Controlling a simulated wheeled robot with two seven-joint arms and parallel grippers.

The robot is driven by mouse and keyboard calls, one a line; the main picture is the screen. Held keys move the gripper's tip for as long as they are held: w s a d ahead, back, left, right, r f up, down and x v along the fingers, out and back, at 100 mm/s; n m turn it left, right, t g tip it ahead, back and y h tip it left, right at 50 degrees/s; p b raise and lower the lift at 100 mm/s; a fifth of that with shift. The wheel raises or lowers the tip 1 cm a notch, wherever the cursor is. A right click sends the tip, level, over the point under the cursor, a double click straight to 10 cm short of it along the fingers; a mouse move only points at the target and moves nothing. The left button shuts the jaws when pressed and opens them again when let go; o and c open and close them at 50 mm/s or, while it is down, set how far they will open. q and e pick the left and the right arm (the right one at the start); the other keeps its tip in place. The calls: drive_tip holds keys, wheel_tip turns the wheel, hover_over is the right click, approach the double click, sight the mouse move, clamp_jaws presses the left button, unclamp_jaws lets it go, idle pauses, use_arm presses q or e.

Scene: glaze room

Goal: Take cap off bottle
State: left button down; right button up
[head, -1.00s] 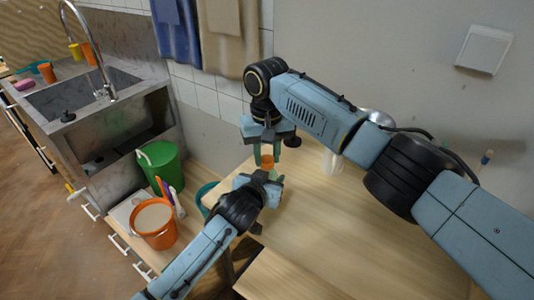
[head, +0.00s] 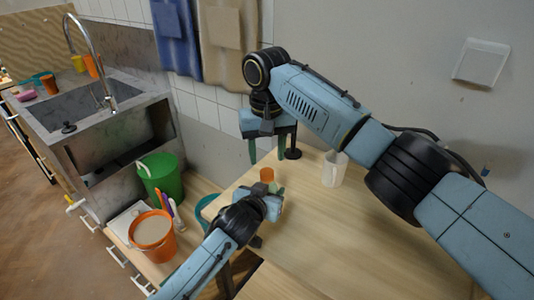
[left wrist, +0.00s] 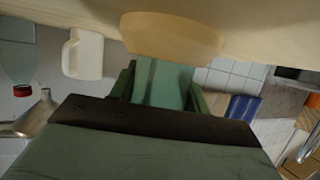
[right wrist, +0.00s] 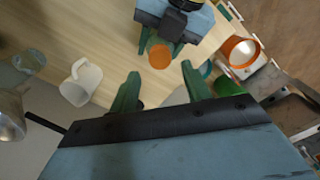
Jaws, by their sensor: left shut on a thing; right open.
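In the left wrist view, a tan rounded body (left wrist: 170,37), probably the bottle, lies across the shut green fingers (left wrist: 162,84). My right gripper (head: 268,152) hangs above the cap, pointing down. Its fingers are apart and empty, and the cap shows beyond and between their tips in the right wrist view (right wrist: 160,72).
A white mug (head: 334,168) stands on the table (head: 360,230) to the right. A clear bottle (left wrist: 18,62) with a red cap and a metal funnel (left wrist: 38,115) show in the left wrist view. Orange (head: 152,236) and green buckets (head: 160,180) stand lower left.

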sight(267, 172)
drive_tip(key=m, duration=0.1)
drive_tip(key=r+m, duration=0.1)
drive_tip(key=m, duration=0.1)
drive_tip(key=r+m, duration=0.1)
drive_tip(key=m, duration=0.3)
drive_tip(key=r+m, duration=0.1)
drive_tip(key=m, duration=0.1)
drive_tip(key=shift+r, duration=0.15)
drive_tip(key=shift+m, duration=0.4)
drive_tip(key=shift+f, duration=4)
drive_tip(key=c, duration=1)
drive_tip(key=n, duration=1)
